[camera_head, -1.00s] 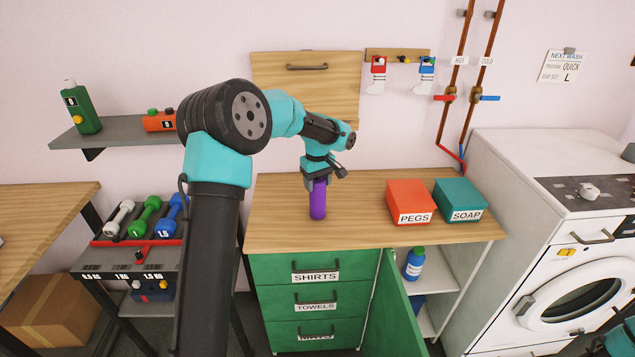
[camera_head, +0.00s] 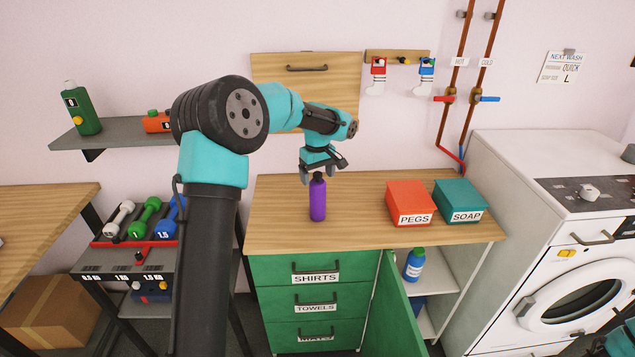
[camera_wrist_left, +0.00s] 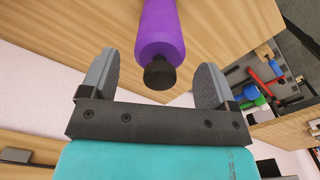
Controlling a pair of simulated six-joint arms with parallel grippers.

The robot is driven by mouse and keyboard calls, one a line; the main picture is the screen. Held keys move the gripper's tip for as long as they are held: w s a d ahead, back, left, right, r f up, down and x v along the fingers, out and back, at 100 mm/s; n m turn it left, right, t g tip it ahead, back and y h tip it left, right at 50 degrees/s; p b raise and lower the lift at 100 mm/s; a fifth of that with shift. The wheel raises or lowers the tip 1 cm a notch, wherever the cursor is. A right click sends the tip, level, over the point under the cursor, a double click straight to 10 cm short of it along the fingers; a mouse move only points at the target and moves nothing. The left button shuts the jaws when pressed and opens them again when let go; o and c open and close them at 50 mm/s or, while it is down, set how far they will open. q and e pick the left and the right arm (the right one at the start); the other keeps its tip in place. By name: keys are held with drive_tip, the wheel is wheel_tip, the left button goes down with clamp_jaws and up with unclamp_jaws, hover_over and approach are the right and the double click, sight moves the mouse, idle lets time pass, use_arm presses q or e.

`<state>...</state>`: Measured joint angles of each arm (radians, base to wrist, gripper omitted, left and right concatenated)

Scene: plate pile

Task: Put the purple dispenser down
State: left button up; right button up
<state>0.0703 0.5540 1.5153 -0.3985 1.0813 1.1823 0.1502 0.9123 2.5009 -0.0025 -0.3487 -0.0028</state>
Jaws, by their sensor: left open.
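The purple dispenser (camera_head: 318,200) stands upright on the wooden countertop (camera_head: 275,225), left of the two boxes. It is a purple bottle with a dark cap. My left gripper (camera_head: 320,173) is just above its top, open. In the left wrist view the dispenser (camera_wrist_left: 160,30) lies beyond the open fingers (camera_wrist_left: 158,82), with its black cap reaching between the two fingertips and a gap on each side.
A red PEGS box (camera_head: 408,195) and a teal SOAP box (camera_head: 458,193) stand right of the dispenser. A green cabinet door (camera_head: 398,310) hangs open below, with a blue bottle (camera_head: 414,265) inside. The countertop's front left is clear.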

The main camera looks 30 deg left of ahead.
use_arm(q)
wheel_tip(320, 180, up, 9)
drive_tip(key=shift+f, duration=0.1)
drive_tip(key=shift+o, duration=0.5)
idle(0.3)
